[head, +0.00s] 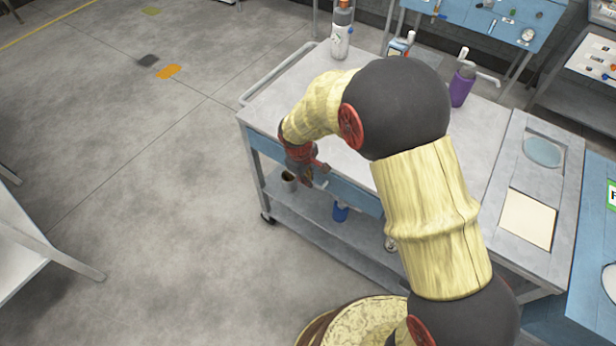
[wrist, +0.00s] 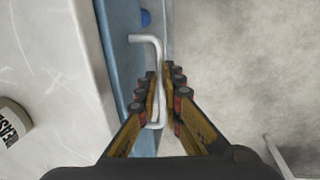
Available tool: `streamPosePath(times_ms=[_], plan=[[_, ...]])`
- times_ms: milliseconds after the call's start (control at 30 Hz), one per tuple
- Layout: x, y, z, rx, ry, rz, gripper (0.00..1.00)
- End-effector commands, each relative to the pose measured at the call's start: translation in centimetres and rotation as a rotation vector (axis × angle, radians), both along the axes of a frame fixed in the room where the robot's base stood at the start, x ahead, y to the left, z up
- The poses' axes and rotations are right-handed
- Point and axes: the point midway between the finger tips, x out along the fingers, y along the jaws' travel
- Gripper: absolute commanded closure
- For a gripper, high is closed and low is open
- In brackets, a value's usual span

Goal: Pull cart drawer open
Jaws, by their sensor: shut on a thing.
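The cart (head: 262,100) is grey and has a blue drawer front (head: 355,196) under its top. The drawer front also shows as a blue strip in the wrist view (wrist: 117,70). Its handle (wrist: 146,39) is a pale bent bar standing out from the blue face. My gripper (wrist: 164,72) has one finger on each side of the handle bar and is shut on it. In the head view my gripper (head: 316,177) is at the drawer front, partly hidden by my wrist. I cannot tell whether the drawer stands out from the cart.
A clear bottle (head: 341,35) and a purple bottle (head: 462,84) stand on the cart top. Open floor (head: 140,200) lies left of the cart, with another table (head: 30,255) at far left.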

Motion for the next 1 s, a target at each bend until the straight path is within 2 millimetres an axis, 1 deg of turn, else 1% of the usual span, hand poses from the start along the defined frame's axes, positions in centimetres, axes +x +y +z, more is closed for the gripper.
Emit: streamPosePath(times_ms=[167, 267, 800, 1000], plan=[[-1.8, 1.4, 0.0, 0.001, 0.002, 0.003, 1.0], [-3.4, 2.7, 0.0, 0.001, 0.002, 0.005, 1.0], [-14.9, 11.6, 0.0, -0.001, 0.002, 0.008, 1.0], [-18.3, 14.2, -0.1, -0.001, 0.002, 0.006, 1.0]])
